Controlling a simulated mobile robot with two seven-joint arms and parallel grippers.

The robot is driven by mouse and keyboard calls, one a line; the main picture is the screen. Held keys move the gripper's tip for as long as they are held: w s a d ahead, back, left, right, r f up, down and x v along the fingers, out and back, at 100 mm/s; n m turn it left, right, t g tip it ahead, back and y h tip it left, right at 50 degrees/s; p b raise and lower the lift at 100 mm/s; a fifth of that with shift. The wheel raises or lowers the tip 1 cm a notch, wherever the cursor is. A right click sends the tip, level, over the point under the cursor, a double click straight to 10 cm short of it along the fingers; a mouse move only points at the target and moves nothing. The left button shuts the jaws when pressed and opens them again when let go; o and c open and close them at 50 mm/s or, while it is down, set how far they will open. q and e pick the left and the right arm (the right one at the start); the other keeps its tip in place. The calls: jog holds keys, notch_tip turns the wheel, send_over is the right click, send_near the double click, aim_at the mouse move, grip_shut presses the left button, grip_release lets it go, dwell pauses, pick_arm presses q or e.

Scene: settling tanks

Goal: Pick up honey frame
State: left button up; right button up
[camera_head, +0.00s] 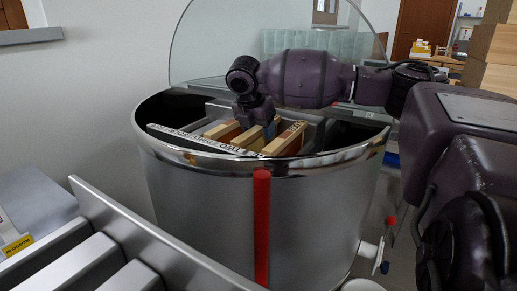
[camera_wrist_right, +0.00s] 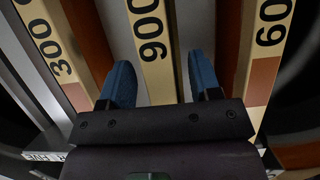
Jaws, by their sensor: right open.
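Several honey frames with pale wooden top bars stand side by side in the steel drum (camera_head: 205,200). One honey frame (camera_head: 222,130) shows left of my right gripper (camera_head: 262,122), and another (camera_head: 287,139) to its right. In the right wrist view, my right gripper (camera_wrist_right: 160,82) is open, its two blue fingers on either side of the middle honey frame (camera_wrist_right: 152,45), whose bar bears black digits. Gaps show between the bar and both fingers. More numbered honey frames flank it on the left (camera_wrist_right: 50,45) and right (camera_wrist_right: 268,40). My left gripper is out of view.
A clear lid (camera_head: 215,45) stands raised behind the drum. A marked metal strip (camera_head: 200,139) crosses the drum's opening, and a red vertical strip (camera_head: 262,225) is on its front. Grey metal slats (camera_head: 130,235) stand at front left. Wooden boxes (camera_head: 490,50) are stacked at back right.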

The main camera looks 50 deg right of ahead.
jog(key=shift+f, duration=0.15)
dwell(0.3)
jog(key=c, duration=1.1)
grip_shut()
